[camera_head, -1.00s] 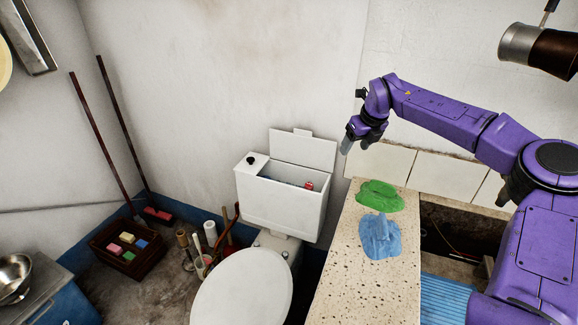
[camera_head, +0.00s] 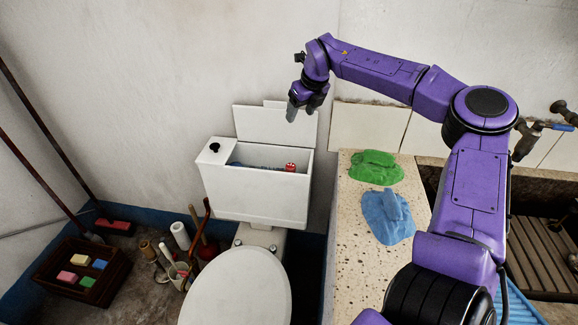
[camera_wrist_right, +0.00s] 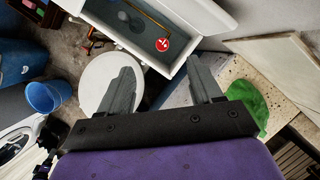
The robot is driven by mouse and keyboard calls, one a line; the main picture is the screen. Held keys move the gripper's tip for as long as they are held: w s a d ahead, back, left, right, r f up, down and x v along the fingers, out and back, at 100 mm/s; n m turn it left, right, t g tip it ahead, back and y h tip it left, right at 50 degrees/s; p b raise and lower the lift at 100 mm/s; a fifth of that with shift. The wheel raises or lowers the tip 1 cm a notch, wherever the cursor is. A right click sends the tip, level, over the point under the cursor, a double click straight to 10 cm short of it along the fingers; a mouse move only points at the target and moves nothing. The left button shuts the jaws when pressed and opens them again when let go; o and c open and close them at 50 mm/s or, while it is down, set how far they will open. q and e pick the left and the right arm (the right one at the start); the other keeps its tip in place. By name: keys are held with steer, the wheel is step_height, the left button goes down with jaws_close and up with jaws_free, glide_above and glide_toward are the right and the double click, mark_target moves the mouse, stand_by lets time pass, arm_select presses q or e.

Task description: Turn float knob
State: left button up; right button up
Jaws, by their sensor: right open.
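The float knob (camera_head: 290,167) is a small red knob inside the open white toilet tank (camera_head: 255,202), near the tank's right end. In the right wrist view the red knob (camera_wrist_right: 162,44) shows white marks on its face, beside a thin brass-coloured rod in the tank. My right gripper (camera_head: 296,108) is above the tank's back right, in front of the raised lid, pointing down and apart from the knob. In the right wrist view its two fingers (camera_wrist_right: 163,88) are spread with nothing between them. My left gripper is not in view.
The tank lid (camera_head: 272,128) stands upright behind the tank. A stone counter (camera_head: 350,225) with a green cloth (camera_head: 375,167) and a blue cloth (camera_head: 388,216) is to the right. The toilet seat lid (camera_head: 236,290) is below. Brushes and a crate (camera_head: 84,268) stand left.

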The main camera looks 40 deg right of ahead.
steer(key=b, duration=1.2)
glide_toward(291, 165)
steer(key=x, duration=0.8)
steer(key=shift+a+f, duration=0.1)
steer(key=shift+f, duration=0.15)
steer(key=shift+c, duration=0.3)
steer(key=c, duration=1)
